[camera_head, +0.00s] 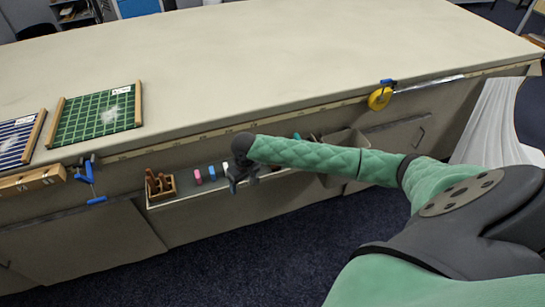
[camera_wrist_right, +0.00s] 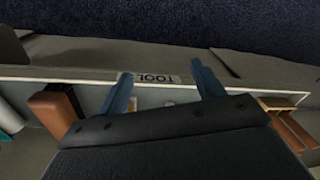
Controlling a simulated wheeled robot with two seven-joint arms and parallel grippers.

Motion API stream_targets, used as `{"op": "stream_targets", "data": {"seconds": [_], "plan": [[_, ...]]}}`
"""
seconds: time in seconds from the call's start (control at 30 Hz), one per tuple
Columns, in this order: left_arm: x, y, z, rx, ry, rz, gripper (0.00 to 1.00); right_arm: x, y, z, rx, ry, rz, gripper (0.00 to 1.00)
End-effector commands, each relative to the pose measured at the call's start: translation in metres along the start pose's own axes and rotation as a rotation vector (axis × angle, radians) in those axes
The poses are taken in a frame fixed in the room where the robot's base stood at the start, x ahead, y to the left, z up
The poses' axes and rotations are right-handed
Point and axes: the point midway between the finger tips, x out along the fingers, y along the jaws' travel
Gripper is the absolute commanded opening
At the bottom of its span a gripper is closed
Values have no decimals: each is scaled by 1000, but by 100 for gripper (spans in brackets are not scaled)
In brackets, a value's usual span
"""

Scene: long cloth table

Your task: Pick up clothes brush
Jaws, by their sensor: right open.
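My right gripper (camera_head: 240,183) is over the narrow tool ledge on the table's front side. In the right wrist view its two bluish fingers (camera_wrist_right: 166,88) are spread apart with nothing between them. A brown wooden-looking object (camera_wrist_right: 62,112) with a dark part lies in the ledge, to the left of the fingers in that view. In the head view my right arm covers that stretch of the ledge. My left gripper is not in view.
The ledge (camera_head: 170,203) also holds a wooden rack (camera_head: 160,185), a pink piece (camera_head: 198,177) and a blue piece (camera_head: 212,173). A green board (camera_head: 97,114) lies on the table (camera_head: 250,70). A yellow tape (camera_head: 379,98) hangs at the edge.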

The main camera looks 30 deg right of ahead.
Motion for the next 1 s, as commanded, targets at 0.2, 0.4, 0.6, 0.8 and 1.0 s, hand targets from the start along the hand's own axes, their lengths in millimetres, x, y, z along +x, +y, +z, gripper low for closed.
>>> {"op": "stream_targets", "data": {"seconds": [0.2,0.4,0.6,0.8,1.0], "plan": [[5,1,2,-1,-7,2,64,-27,76,-31,141,-30,55,67],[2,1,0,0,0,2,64,-52,136,-48,273,-47,86,67],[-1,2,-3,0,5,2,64,-69,172,-56,356,-53,99,67],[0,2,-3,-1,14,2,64,-62,179,-56,373,-57,102,67],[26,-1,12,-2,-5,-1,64,-47,180,-55,372,-56,101,67]]}}
